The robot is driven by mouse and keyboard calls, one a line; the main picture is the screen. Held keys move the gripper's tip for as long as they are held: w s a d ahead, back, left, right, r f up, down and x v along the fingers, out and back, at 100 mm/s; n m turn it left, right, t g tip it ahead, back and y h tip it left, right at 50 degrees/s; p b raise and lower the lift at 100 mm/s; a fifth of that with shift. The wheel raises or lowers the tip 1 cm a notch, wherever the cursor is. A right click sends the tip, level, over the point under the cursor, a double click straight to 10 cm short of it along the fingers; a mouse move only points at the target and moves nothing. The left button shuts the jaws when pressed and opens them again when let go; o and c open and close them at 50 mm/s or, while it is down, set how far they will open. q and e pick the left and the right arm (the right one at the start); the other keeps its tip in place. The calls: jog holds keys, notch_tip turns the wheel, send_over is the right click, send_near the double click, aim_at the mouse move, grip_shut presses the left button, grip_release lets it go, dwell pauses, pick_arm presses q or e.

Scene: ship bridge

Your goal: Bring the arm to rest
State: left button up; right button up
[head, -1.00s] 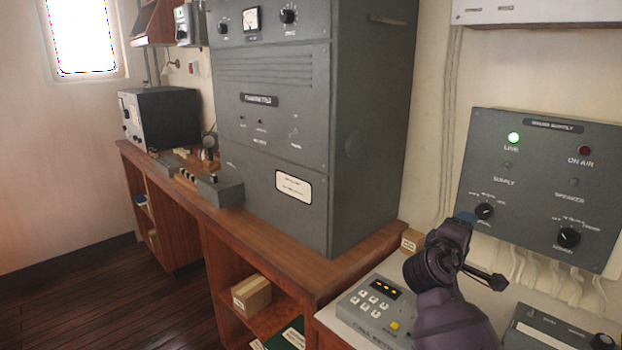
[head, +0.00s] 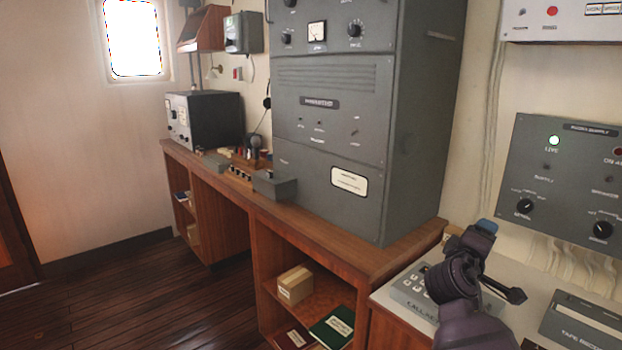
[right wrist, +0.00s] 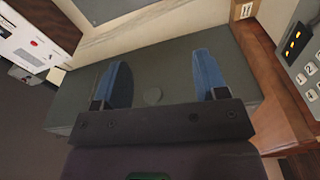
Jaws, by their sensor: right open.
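My right arm comes in at the lower right of the head view, with its right gripper (head: 482,228) above the counter near the keypad unit. In the right wrist view the two blue fingers of this gripper (right wrist: 164,84) stand wide apart. Nothing is held between them. A large dark grey surface (right wrist: 170,65) lies behind the fingers; the gap between them and it cannot be judged. My left gripper is not in view.
A tall grey cabinet (head: 335,120) stands on the wooden desk (head: 235,200). The keypad unit (head: 412,292) sits partly behind my arm on the pale counter (head: 385,293). A grey wall panel (head: 560,185) with a green light hangs at right. Open floor (head: 150,300) lies at left.

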jog(key=w+a+f+t+y, duration=0.2)
jog(key=a+t+y, duration=0.2)
jog(key=a+y, duration=0.15)
jog(key=s+a+f+m+y, duration=0.3)
jog(key=s+f+y, duration=0.35)
jog(key=f, duration=0.45)
jog(key=s+d+f+m+g, duration=0.1)
jog(key=s+f+g, duration=0.1)
jog(key=s+f, duration=0.9)
jog(key=s+d+f+m+g, duration=0.1)
jog(key=s+f+m+g, duration=0.1)
jog(key=s+f, duration=0.9)
jog(key=s+g, duration=0.1)
jog(key=s, duration=0.5)
jog(key=shift+s+y, duration=0.3)
jog(key=shift+s, duration=0.1)
jog(key=shift+f, duration=0.1)
jog(key=shift+c, duration=0.4)
